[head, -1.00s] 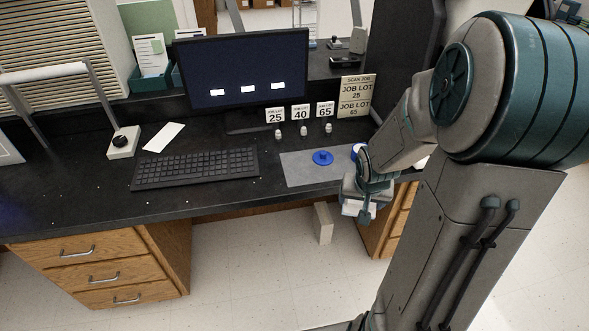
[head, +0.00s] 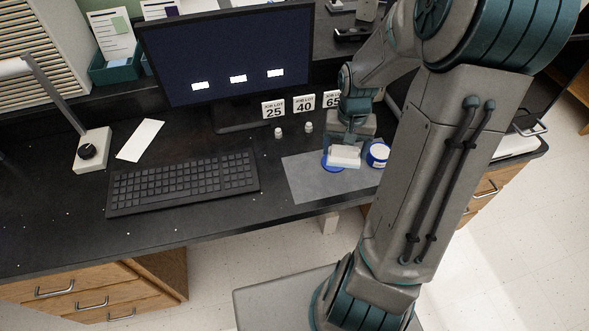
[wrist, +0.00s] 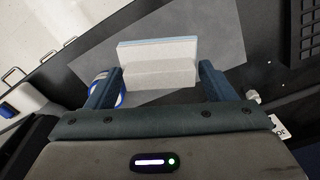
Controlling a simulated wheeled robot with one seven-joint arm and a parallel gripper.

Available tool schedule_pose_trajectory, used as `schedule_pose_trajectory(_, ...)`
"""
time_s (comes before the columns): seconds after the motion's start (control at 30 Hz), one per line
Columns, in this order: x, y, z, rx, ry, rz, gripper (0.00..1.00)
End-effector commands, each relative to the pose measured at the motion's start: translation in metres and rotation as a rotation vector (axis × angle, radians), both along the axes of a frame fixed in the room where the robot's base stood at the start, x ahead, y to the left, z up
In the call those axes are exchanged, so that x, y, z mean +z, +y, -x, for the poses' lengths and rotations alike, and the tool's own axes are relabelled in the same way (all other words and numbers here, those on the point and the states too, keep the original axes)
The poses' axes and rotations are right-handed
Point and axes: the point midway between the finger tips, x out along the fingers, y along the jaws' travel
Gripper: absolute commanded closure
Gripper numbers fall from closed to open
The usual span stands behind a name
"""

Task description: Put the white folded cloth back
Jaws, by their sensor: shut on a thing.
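My gripper (head: 347,142) is shut on the white folded cloth (head: 344,157), which hangs over the right part of the grey mat on the desk. In the wrist view the cloth (wrist: 158,62) is a pale block with a bluish far edge, between the two fingers (wrist: 160,80).
A round tub with a blue band (head: 378,154) stands just right of the cloth. The grey mat (head: 310,180) is bare at its left. A keyboard (head: 183,181), monitor (head: 230,55), number cards (head: 274,108) and small pale pieces (head: 308,127) stand nearby.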

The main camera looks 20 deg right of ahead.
Motion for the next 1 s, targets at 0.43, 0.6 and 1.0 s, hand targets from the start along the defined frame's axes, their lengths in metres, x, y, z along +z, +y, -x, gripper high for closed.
schedule_pose_trajectory(0.43,-0.053,0.084,-0.013,0.005,0.006,-0.004,0.42)
schedule_pose_trajectory(0.6,-0.067,0.108,-0.017,0.003,0.004,-0.002,0.42)
schedule_pose_trajectory(1.0,-0.106,0.114,-0.017,0.001,0.005,-0.001,0.42)
